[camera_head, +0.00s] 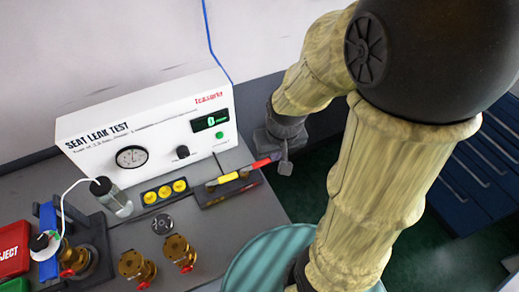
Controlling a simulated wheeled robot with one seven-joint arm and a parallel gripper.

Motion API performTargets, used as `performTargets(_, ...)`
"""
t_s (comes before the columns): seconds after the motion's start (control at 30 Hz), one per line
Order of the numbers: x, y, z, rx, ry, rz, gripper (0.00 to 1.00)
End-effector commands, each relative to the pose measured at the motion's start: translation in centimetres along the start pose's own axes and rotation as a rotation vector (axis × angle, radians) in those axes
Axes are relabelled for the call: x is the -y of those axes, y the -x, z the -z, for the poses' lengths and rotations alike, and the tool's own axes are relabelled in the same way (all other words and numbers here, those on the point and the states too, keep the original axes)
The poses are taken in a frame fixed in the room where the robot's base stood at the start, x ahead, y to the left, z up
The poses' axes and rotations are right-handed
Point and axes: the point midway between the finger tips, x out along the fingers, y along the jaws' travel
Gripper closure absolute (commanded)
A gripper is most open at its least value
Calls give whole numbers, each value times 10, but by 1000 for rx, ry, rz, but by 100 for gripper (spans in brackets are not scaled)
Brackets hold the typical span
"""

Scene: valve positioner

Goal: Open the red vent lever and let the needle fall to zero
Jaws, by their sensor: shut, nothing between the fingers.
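The red vent lever (261,162) sticks out to the right from a small dark block (228,190) in front of the test box's right part. A yellow lever (228,178) lies on the same block. My gripper (286,167) is shut and empty, just right of the red lever's tip; I cannot tell whether they touch. The white box marked SEAT LEAK TEST (150,125) carries a round dial gauge (131,157). Its needle is too small to read. The box's display (210,120) shows a green digit that looks like 0.
A black knob (182,152) and green button (220,135) are on the box. Several yellow buttons (165,191), a clear jar (115,203), brass valves (181,252), a blue clamp (48,245) and a red REJECT bin (12,250) crowd the bench. Blue drawers (480,165) stand right.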

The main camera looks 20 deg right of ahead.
Motion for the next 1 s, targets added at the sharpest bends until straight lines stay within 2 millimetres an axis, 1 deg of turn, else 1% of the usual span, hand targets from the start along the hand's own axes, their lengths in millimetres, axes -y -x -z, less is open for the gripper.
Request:
performTargets(0.03,2,3,10,19,12,1,100)
performTargets(0.07,3,3,16,33,17,1,100)
performTargets(0.23,2,-6,56,121,50,-1,100)
performTargets(0.37,3,-20,84,192,81,-2,100)
performTargets(0.5,5,-39,109,269,110,-2,100)
performTargets(0.6,6,-56,123,324,134,-2,100)
performTargets(0.73,8,-79,136,389,162,-1,100)
performTargets(0.8,8,-89,140,417,173,-1,100)
performTargets(0.9,9,-100,142,441,184,-1,100)
performTargets(1.0,9,-104,143,448,188,0,100)
